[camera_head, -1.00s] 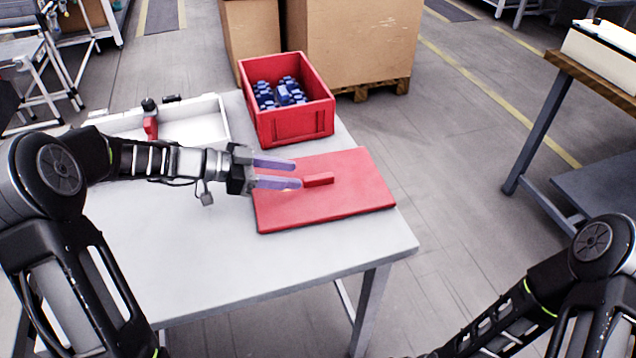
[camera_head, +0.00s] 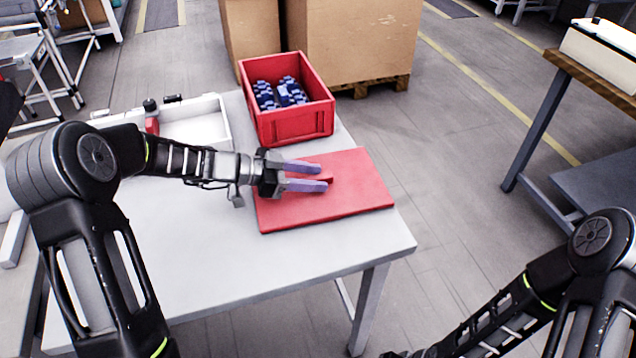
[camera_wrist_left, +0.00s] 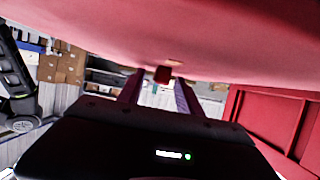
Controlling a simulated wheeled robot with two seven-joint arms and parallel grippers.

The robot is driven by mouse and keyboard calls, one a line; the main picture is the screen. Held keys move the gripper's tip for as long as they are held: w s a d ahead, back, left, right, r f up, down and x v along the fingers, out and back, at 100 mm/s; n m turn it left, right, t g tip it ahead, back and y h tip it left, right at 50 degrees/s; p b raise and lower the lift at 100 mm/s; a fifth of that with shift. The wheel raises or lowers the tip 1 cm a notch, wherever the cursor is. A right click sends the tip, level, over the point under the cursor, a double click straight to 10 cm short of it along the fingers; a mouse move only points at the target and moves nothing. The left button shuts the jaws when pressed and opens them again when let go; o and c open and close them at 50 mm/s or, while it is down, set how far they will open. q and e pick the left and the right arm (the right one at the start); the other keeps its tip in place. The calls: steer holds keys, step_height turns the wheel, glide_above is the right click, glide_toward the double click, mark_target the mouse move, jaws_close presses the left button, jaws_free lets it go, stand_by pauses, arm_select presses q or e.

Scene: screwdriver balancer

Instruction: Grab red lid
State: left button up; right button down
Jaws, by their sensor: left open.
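The red lid (camera_head: 345,202) lies flat on the table, with a raised red handle (camera_head: 329,178) in its middle. In the left wrist view the lid's red surface (camera_wrist_left: 150,35) fills the top, and the handle (camera_wrist_left: 162,74) shows between the two fingers. My left gripper (camera_head: 322,177) is open, its purple-grey fingers on either side of the handle. I cannot tell whether a finger touches it. My right arm shows at the lower right, but its gripper is out of view.
A red crate (camera_head: 294,128) with several blue-and-white items (camera_head: 282,93) stands behind the lid; its wall also shows in the left wrist view (camera_wrist_left: 268,115). A white tray (camera_head: 195,122) is at the back left of the table (camera_head: 225,270). The table's front is clear.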

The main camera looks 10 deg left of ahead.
arm_select(q)
steer(key=shift+c, duration=0.3)
jaws_close()
stand_by(0.5)
